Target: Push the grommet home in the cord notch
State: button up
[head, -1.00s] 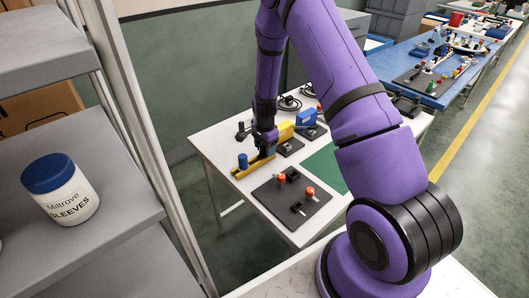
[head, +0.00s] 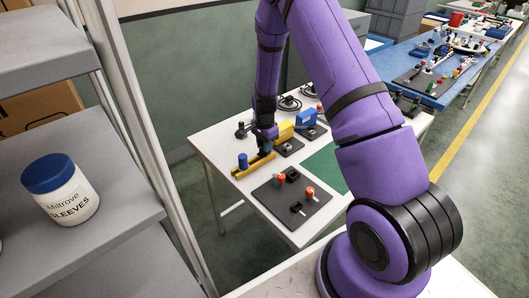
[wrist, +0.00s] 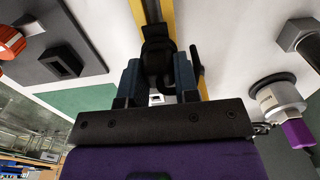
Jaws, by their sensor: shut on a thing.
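My gripper (wrist: 158,82) points down over a yellow bar (wrist: 198,40), and its two dark blue fingers are shut on a black piece, apparently the grommet (wrist: 157,48). A dark strip, perhaps the cord, runs from the piece along the bar. In the head view my gripper (head: 264,148) is at the right part of the yellow bar (head: 241,173), on the white table. The held piece is hidden there. The cord notch cannot be made out, and I cannot tell how deep the grommet sits.
A blue cylinder (head: 242,160) stands at the bar's left end. A dark board (head: 272,205) with orange-topped parts lies in front. Yellow (head: 284,131) and blue (head: 305,118) blocks stand behind, near coiled black cords (head: 290,103). A green mat (head: 325,167) lies to the right.

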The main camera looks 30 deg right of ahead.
jog(key=shift+r, duration=1.85)
